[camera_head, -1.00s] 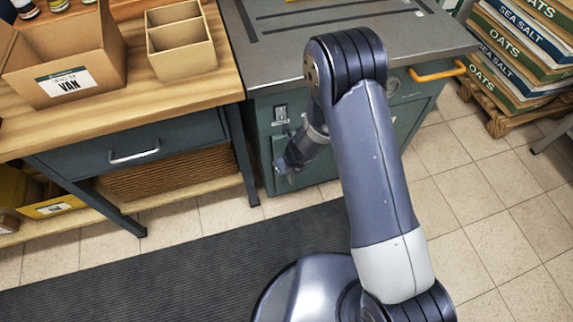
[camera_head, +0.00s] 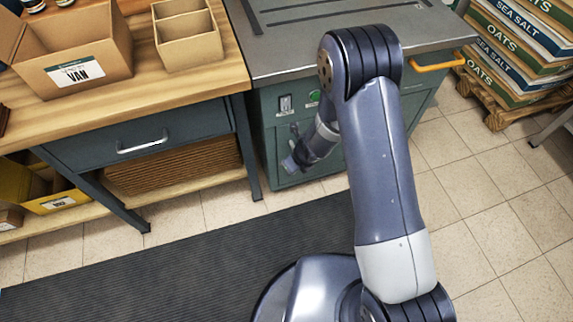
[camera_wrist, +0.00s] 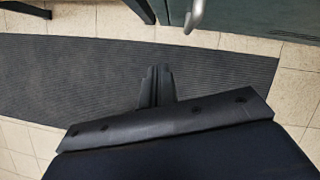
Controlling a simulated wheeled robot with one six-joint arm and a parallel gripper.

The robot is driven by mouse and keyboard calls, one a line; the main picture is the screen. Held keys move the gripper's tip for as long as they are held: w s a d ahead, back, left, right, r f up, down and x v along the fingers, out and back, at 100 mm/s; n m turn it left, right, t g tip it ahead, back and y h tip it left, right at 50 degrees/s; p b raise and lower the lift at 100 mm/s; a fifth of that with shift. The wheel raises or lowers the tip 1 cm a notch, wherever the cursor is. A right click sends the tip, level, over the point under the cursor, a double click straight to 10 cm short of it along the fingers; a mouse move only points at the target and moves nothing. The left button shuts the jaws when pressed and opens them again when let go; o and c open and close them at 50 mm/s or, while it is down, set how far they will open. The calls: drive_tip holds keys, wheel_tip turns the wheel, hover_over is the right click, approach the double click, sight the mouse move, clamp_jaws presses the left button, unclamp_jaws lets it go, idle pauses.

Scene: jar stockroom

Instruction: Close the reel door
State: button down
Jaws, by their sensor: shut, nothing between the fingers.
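The green cabinet (camera_head: 257,125) has a lower front panel (camera_head: 283,180) that looks like the reel door. My forearm and wrist hide much of this panel, so I cannot tell how far it stands open. My gripper (camera_head: 290,163) is low in front of the panel's left part; contact cannot be made out. In the wrist view, my gripper (camera_wrist: 156,84) has its fingers together and empty, above the dark floor mat. A grey metal handle (camera_wrist: 194,14) on a green front shows at that view's top, right of the fingers.
A wooden workbench (camera_head: 190,82) with a drawer (camera_head: 90,145) stands left of the cabinet. A switch (camera_head: 285,103) and green button (camera_head: 314,96) sit above the panel. An orange handle (camera_head: 437,66) juts out right. Sacks on a pallet (camera_head: 497,118) stand farther right.

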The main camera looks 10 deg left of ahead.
drive_tip(key=s+a+p+v, duration=0.1)
drive_tip(key=p+v, duration=0.3)
drive_tip(key=v, duration=0.6)
drive_tip(key=shift+a, duration=0.1)
